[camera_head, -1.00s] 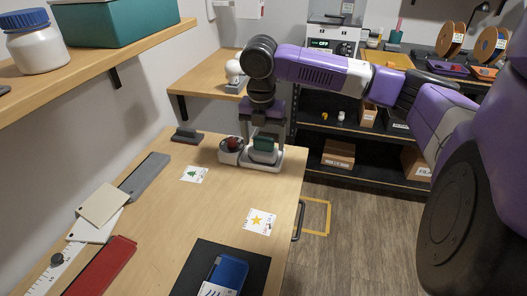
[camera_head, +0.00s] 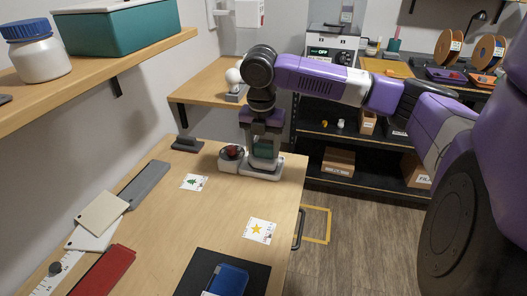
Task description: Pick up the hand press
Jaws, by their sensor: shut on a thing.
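A green-topped piece (camera_head: 265,149), which looks like the hand press, stands in a white tray (camera_head: 270,173) at the far right of the wooden table. My gripper (camera_head: 263,154) points straight down over the tray, its fingers around the piece and shut on it. The fingers hide much of the piece. I cannot tell whether it touches the tray.
A round container with a red top (camera_head: 231,153) stands close left of my gripper. A tree card (camera_head: 194,182) and a star card (camera_head: 260,231) lie in front. The table's middle is mostly clear.

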